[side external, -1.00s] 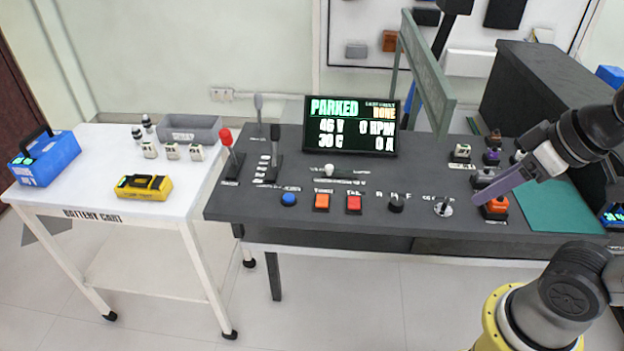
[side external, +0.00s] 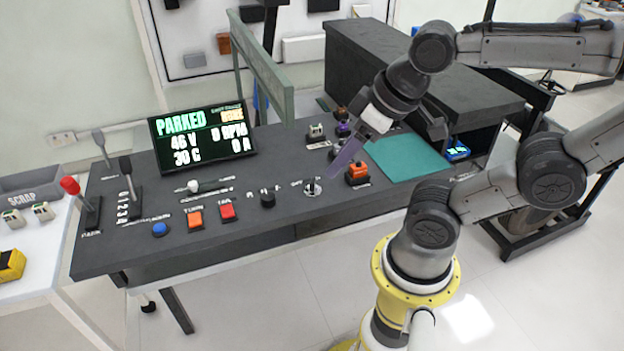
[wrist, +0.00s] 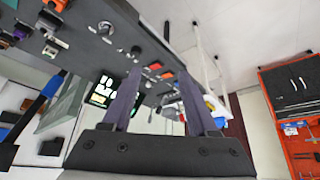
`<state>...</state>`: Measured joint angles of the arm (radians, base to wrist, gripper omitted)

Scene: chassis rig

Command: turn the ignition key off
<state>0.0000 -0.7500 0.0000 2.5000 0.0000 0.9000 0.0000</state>
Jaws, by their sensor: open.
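The ignition key (side external: 313,187) stands up in a round silver switch plate at the front right of the dark console. In the wrist view the silver key switch (wrist: 105,28) lies up and left of my fingers. My gripper (side external: 335,172) is open, with its purple fingers pointing down just right of the key. They look apart from it, though the depth is hard to judge. In the wrist view my gripper (wrist: 160,75) shows both fingers spread, with nothing held between them. The key's exact angle is too small to read.
An orange-topped block (side external: 357,173) sits close right of the key, and a black selector knob (side external: 267,198) to its left. The display (side external: 203,137) reads PARKED. A green mat (side external: 408,157) lies to the right. Tall levers (side external: 128,175) stand at the left.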

